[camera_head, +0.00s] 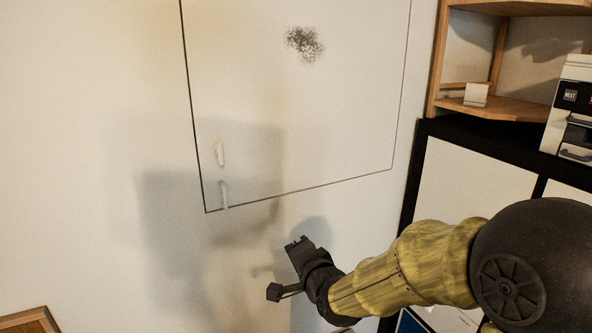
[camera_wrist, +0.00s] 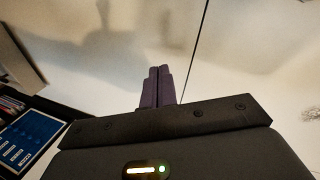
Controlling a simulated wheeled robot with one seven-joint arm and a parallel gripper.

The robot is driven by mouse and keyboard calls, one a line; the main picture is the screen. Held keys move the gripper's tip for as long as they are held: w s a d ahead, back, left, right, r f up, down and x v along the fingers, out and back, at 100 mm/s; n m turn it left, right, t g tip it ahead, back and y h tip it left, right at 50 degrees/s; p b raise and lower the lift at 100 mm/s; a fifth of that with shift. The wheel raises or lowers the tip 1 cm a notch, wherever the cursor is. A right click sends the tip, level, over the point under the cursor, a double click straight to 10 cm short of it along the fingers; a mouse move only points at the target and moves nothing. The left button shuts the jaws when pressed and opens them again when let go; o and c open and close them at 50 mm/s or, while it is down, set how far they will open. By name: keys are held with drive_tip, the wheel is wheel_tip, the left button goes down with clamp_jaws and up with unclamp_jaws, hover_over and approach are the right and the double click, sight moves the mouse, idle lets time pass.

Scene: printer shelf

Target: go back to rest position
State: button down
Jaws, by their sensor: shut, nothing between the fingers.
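My gripper (camera_wrist: 158,72) shows in the wrist view with its two dark fingers side by side, shut and empty. In the head view the end of my arm, with the gripper (camera_head: 296,243), is at the lower middle, in front of the pale wall and below the outlined rectangle. My yellow-sleeved arm reaches in from the right. No object is in the gripper's grasp.
The wall carries a thin dark-outlined rectangle (camera_head: 290,100) with a dark speckled smudge (camera_head: 305,44) and two small white pieces (camera_head: 221,154) near its lower left. At right are a wooden shelf (camera_head: 505,107), a black-framed cabinet (camera_head: 470,185) and a printer (camera_head: 572,110).

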drive_tip(key=s+d+f+n+g+h, duration=0.3)
drive_tip(key=s+d+f+n+g, duration=0.2)
drive_tip(key=s+d+f, duration=0.2)
drive_tip(key=s+d+f+n+g+h, duration=0.2)
drive_tip(key=s+d+f+n+g, duration=0.2)
drive_tip(key=s+d, duration=0.5)
wheel_tip(320, 180, down, 3)
drive_tip(key=s+g, duration=0.2)
drive_tip(key=shift+s+d+n+h, duration=0.3)
drive_tip(key=shift+s+n+h, duration=0.05)
drive_tip(key=shift+n+h, duration=0.05)
